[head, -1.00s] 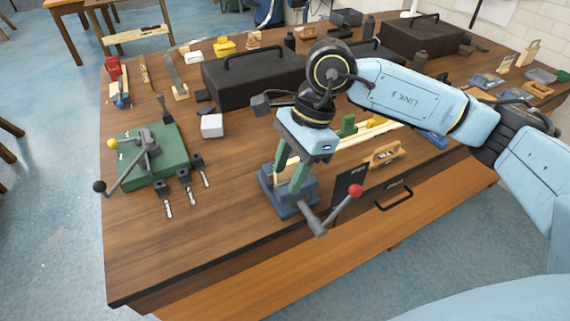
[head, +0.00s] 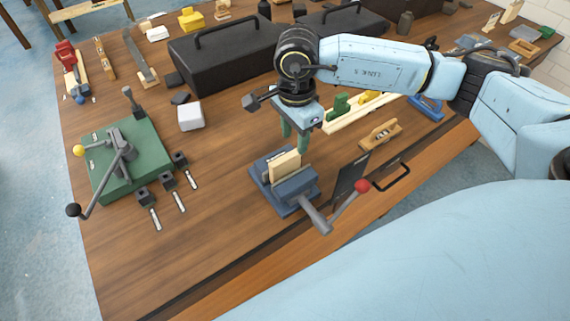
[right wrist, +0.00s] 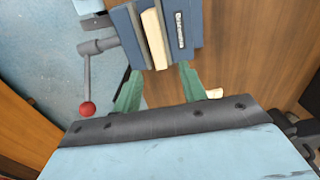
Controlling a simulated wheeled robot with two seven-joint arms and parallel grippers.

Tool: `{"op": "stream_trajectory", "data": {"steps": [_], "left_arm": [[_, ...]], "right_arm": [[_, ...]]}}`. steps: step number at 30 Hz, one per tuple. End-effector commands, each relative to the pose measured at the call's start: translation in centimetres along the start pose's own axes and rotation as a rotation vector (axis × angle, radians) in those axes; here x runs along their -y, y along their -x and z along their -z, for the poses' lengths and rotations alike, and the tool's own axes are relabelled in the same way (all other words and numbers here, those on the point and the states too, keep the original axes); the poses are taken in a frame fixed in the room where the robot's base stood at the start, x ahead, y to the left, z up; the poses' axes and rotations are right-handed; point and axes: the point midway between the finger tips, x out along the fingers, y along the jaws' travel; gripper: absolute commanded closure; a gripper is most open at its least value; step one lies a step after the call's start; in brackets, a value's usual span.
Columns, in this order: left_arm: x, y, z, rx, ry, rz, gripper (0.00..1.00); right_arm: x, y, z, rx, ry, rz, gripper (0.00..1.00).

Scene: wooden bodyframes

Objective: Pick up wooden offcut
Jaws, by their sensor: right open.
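A pale wooden offcut (head: 285,164) stands upright between the jaws of a blue-grey bench vise (head: 297,190) near the table's front edge. In the right wrist view the offcut (right wrist: 154,39) shows at the top, between the blue vise jaws (right wrist: 128,34). My right gripper (head: 294,133) is open and empty, with its green fingers just behind and above the vise in the head view. In the right wrist view its fingertips (right wrist: 158,80) are spread on either side of the offcut's line, apart from it. My left gripper is not in view.
The vise's red-knobbed handle (head: 350,196) juts out at the front right. A green fixture (head: 127,160) with levers stands left, a black toolbox (head: 228,55) behind. A wooden plane (head: 380,134) and pale strips lie right. Bare tabletop lies left of the vise.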

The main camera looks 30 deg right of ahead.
Motion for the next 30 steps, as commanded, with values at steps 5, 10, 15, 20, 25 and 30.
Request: {"op": "stream_trajectory", "data": {"steps": [5, 10, 15, 20, 25, 30], "left_arm": [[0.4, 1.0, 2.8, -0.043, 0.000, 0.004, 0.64], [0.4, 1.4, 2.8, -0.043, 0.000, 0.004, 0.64], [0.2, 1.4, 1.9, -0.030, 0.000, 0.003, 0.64], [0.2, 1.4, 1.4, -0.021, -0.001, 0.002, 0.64], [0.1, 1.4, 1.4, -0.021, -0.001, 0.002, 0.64], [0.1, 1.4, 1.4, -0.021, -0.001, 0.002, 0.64]], "right_arm": [[-0.2, -2.1, 0.1, 0.000, 0.000, -0.005, 0.58], [-0.2, -4.5, 0.1, 0.002, 0.000, -0.003, 0.58], [-0.1, -5.2, 0.1, 0.000, 0.001, 0.000, 0.58], [-0.1, -5.2, 0.1, 0.001, 0.001, 0.000, 0.61], [-0.1, -5.2, 0.1, 0.001, 0.001, 0.000, 0.83], [-0.1, -5.1, 0.1, 0.001, 0.001, 0.000, 1.00]]}}
